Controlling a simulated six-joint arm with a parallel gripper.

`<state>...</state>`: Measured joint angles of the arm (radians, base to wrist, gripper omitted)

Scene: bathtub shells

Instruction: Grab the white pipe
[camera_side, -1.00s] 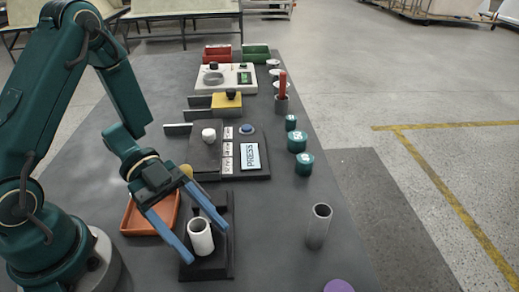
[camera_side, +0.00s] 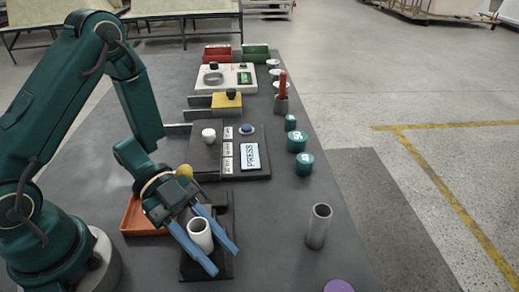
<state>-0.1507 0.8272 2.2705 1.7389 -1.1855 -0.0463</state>
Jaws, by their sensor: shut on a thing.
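The white pipe (camera_side: 200,236) stands upright on a black stand (camera_side: 222,266) near the front of the table. My gripper (camera_side: 225,262) is lowered around it. One blue finger passes on the pipe's left and front side, the other on its right. The fingers are shut on the pipe. The lower part of the pipe is partly hidden by the near finger.
A grey tube (camera_side: 318,228) stands upright to the right, with a purple disc (camera_side: 339,286) at the front edge. An orange tray (camera_side: 140,219) lies left of the stand. A dark panel with a PRESS sign (camera_side: 250,156) and several green cylinders (camera_side: 305,163) are behind.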

